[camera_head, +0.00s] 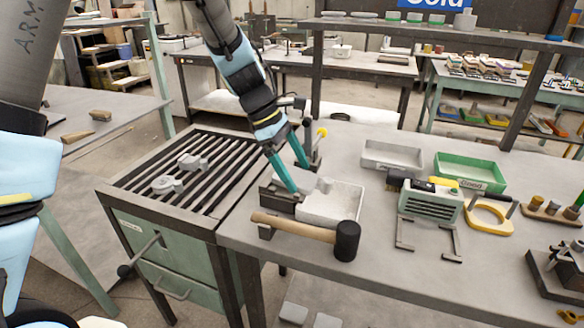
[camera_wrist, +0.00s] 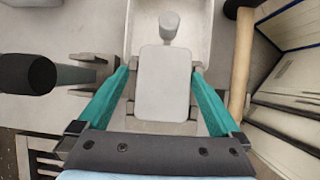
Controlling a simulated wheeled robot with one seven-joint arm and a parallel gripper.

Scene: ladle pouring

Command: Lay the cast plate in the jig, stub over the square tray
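The cast plate (camera_wrist: 163,85) is a flat pale-grey block with rounded corners. Its round stub (camera_wrist: 169,25) reaches over the pale square tray (camera_wrist: 130,32) in the wrist view. In the head view the plate (camera_head: 307,184) lies at the near-left end of the tray (camera_head: 345,211), over the dark jig (camera_head: 268,197); most of the jig is hidden. My gripper (camera_wrist: 161,70) has its teal fingers on either side of the plate, with a narrow gap at the left finger. It also shows from above left in the head view (camera_head: 301,179). Whether the plate is fully seated is unclear.
A wooden-handled mallet (camera_head: 295,228) lies in front of the tray. A slatted rack (camera_head: 215,160) with grey castings (camera_head: 168,184) stands left. A green machine (camera_head: 430,203), a grey bin (camera_head: 392,155) and a green bin (camera_head: 470,172) stand right. Bench space lies between tray and machine.

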